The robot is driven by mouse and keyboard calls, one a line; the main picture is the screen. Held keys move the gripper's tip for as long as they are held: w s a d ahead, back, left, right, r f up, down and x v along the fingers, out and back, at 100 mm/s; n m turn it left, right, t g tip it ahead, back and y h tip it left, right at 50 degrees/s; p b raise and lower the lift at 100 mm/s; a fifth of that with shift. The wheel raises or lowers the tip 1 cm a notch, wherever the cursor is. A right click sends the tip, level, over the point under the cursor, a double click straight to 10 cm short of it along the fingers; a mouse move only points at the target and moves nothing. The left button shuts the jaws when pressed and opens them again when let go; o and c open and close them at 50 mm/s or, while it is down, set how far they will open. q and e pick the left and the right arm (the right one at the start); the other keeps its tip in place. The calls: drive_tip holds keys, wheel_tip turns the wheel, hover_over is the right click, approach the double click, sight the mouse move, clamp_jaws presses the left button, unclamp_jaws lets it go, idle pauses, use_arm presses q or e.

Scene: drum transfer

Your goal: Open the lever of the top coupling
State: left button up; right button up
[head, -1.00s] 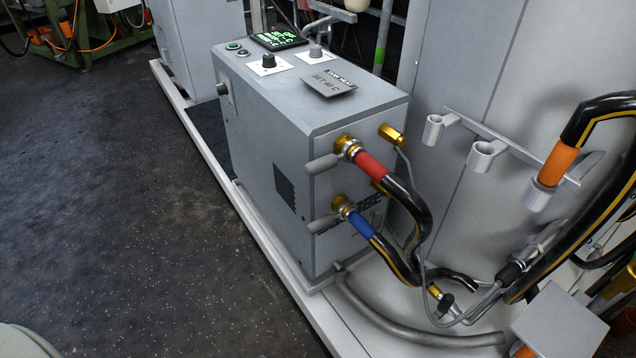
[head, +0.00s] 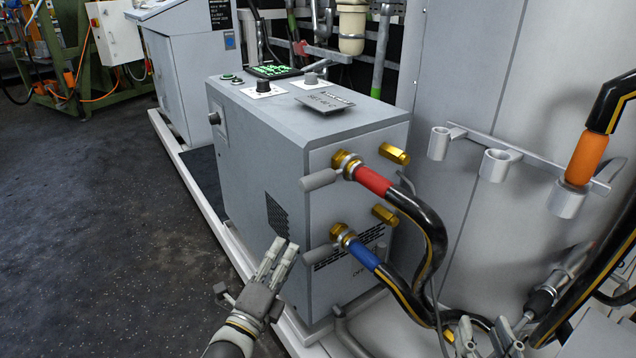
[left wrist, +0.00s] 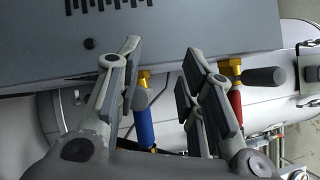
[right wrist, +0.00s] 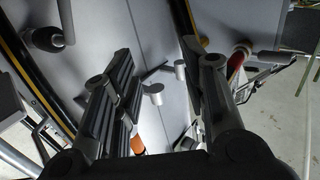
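The top coupling (head: 345,162) is brass, on the grey unit's front, with a red-sleeved hose (head: 372,181). Its grey lever (head: 319,180) points left; it also shows in the left wrist view (left wrist: 266,77). The bottom coupling (head: 341,235) has a blue-sleeved hose (head: 364,255) and a similar grey lever (head: 320,257). My left gripper (head: 283,246) is below and left of the top lever, apart from it. In the left wrist view its fingers are open and empty. My right gripper (head: 488,328) is low at the bottom edge; its wrist view shows open, empty fingers.
The grey unit (head: 260,150) stands on a white plinth. Brass fittings (head: 394,154) sit right of the couplings. Black hoses hang below and right. A rack with grey cups (head: 496,165) and an orange-sleeved hose (head: 584,160) is at right. The floor at left is clear.

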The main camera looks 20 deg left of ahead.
sight(318, 179)
use_arm(q)
wheel_tip(318, 179, up, 10)
drive_tip(key=s+d+m+t+h, duration=0.1)
drive_tip(key=d+m+t+h, duration=0.25)
drive_tip(key=m+h, duration=1)
drive_tip(key=w+d+r+m+y, duration=0.1)
drive_tip(key=w+r, duration=0.1)
drive_tip(key=w+r+m+y, duration=0.1)
drive_tip(key=w+r, duration=0.1)
drive_tip(key=w+d+r+m+y, duration=0.1)
drive_tip(key=w+r, duration=0.1)
drive_tip(key=r, duration=0.1)
drive_tip(key=shift+w+d, duration=0.15)
drive_tip(key=shift+d, duration=0.15)
use_arm(e)
drive_tip(key=s+r+t+y, duration=0.2)
drive_tip(key=s+r+t, duration=0.2)
drive_tip(key=r, duration=1)
drive_tip(key=t, duration=0.3)
drive_tip(key=shift+a+r+t+y, duration=0.15)
drive_tip(key=shift+a+t+y, duration=0.15)
drive_tip(key=shift+y, duration=0.1)
use_arm(q)
drive_tip(key=shift+c, duration=0.2)
clamp_jaws()
